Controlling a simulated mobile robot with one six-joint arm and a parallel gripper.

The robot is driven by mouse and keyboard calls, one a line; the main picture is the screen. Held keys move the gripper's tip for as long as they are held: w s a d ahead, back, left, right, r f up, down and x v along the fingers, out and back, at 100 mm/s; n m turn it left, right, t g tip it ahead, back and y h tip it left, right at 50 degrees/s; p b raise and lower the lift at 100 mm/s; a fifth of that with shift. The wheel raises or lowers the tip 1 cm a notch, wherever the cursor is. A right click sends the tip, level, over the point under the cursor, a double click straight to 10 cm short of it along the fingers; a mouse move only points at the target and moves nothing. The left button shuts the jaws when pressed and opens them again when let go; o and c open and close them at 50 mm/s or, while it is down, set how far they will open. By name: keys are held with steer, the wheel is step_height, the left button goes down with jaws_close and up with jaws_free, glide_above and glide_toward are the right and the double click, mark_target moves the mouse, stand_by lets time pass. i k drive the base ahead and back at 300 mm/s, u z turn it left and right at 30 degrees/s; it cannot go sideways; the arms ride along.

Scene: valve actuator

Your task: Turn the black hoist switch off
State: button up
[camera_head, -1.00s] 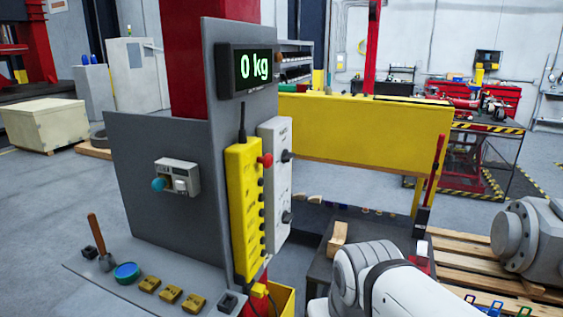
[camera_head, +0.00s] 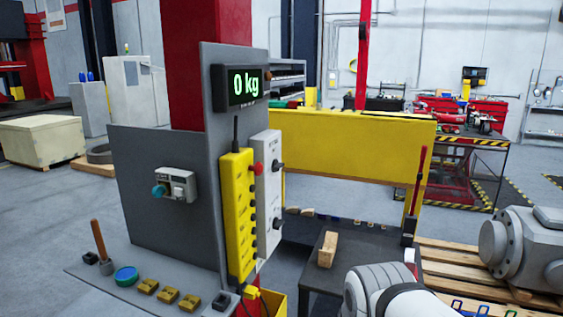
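A tall light-grey control box (camera_head: 269,195) is mounted on the edge of the grey panel. It carries two black rotary knobs, an upper one (camera_head: 278,167) and a lower one (camera_head: 277,223). I cannot read its labels or tell which knob is the hoist switch or how each is set. A yellow pendant (camera_head: 238,215) with a red button (camera_head: 258,169) hangs just left of it. My white arm shows at the bottom right, apart from the box. My gripper is not in view.
A display (camera_head: 240,86) reads 0 kg. A small grey box (camera_head: 176,186) with a teal knob sits on the panel (camera_head: 140,160). The shelf below holds a wooden-handled tool (camera_head: 101,245) and yellow blocks. A yellow beam (camera_head: 350,146), dark table (camera_head: 315,273) and pallet (camera_head: 460,265) stand right.

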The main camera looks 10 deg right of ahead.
mark_target(276, 165)
steer(key=z, duration=0.2)
steer(key=i, duration=1.3)
steer(key=z, duration=0.1)
